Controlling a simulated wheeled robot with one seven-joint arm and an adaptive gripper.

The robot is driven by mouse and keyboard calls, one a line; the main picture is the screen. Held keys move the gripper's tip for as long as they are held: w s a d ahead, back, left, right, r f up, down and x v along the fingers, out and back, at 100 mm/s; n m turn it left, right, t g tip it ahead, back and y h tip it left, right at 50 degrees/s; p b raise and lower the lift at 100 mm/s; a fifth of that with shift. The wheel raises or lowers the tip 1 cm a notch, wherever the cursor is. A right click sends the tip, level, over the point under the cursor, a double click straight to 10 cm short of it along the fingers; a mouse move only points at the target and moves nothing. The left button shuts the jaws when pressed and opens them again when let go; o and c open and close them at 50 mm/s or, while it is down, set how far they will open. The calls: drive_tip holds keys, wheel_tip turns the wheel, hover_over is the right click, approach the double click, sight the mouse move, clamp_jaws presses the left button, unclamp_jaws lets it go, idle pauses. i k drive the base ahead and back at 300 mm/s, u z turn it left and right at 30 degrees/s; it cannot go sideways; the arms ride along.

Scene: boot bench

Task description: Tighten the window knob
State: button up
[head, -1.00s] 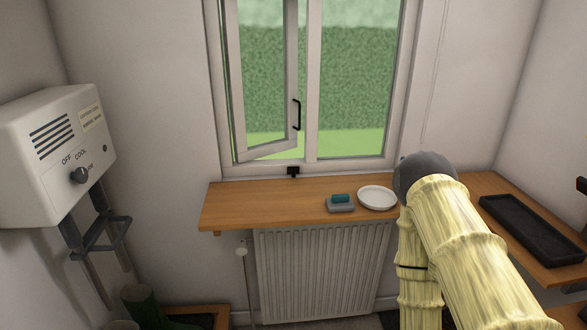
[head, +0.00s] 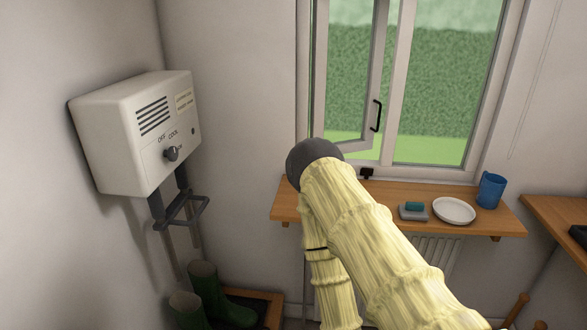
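The window (head: 480,90) is on the back wall, with its left casement swung open. A black handle (head: 376,115) is on the right side of that casement. A small black fitting (head: 366,173) sits at the bottom of the window frame, just above the wooden shelf. I cannot tell which of these is the knob, or whether either is loose. My yellow-sleeved arm with its dark round joint stands in front of the shelf's left end and hides part of it. My gripper is not in view.
A wooden shelf (head: 395,190) under the window holds a grey dish (head: 413,216) with a teal block (head: 414,206), a white plate (head: 454,211) and a blue mug (head: 491,190). A white wall unit (head: 120,140) with a dial hangs at left. Green boots (head: 215,300) stand below.

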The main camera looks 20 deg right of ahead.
sight(368, 171)
drive_tip(key=u, duration=0.95)
drive_tip(key=k, duration=0.8)
drive_tip(key=z, duration=1.5)
drive_tip(key=i, duration=0.2)
drive_tip(key=u, duration=0.15)
